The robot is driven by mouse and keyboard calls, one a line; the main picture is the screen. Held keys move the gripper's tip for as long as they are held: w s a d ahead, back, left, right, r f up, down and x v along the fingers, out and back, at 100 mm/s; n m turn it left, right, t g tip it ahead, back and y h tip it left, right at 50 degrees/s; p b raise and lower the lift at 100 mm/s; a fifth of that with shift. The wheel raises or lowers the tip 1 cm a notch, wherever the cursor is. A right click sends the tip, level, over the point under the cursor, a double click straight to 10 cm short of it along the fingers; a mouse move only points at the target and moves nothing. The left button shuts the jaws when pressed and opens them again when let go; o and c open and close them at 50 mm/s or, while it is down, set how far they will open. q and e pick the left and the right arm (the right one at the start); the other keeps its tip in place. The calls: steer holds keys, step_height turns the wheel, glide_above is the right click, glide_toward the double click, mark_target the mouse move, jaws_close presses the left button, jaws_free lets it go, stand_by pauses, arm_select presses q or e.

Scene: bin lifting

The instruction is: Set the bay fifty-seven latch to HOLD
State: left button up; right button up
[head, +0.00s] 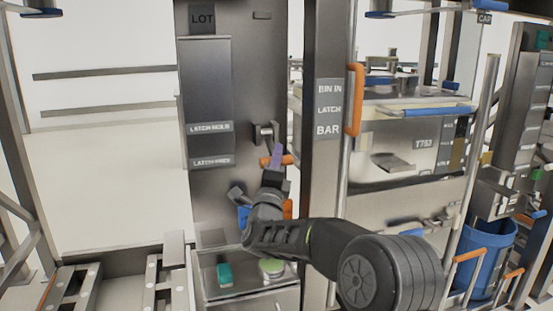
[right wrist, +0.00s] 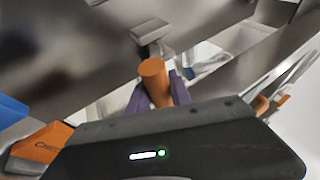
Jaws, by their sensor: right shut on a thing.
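The latch (head: 264,133) is a grey metal fitting on the dark upright panel, with an orange handle (head: 287,160) just below it. My right gripper (head: 277,155) reaches up from below with its purple fingers shut on the handle. In the right wrist view the handle's round orange end (right wrist: 153,70) sits between the purple fingers, and a grey metal piece (right wrist: 151,31) is just beyond. To the left are two labels, which seem to read LATCH HOLD (head: 210,128) and LATCH FREE (head: 212,162). My left gripper is not in view.
A post with a BIN IN LATCH BAR sign (head: 328,108) and an orange grip (head: 355,99) stand right of the latch. Below is a ledge (head: 238,292) with a teal item (head: 224,273) and a round green-topped item (head: 271,268). A blue bin (head: 490,258) stands at right.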

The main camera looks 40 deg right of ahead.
jaws_close()
stand_by(0.9)
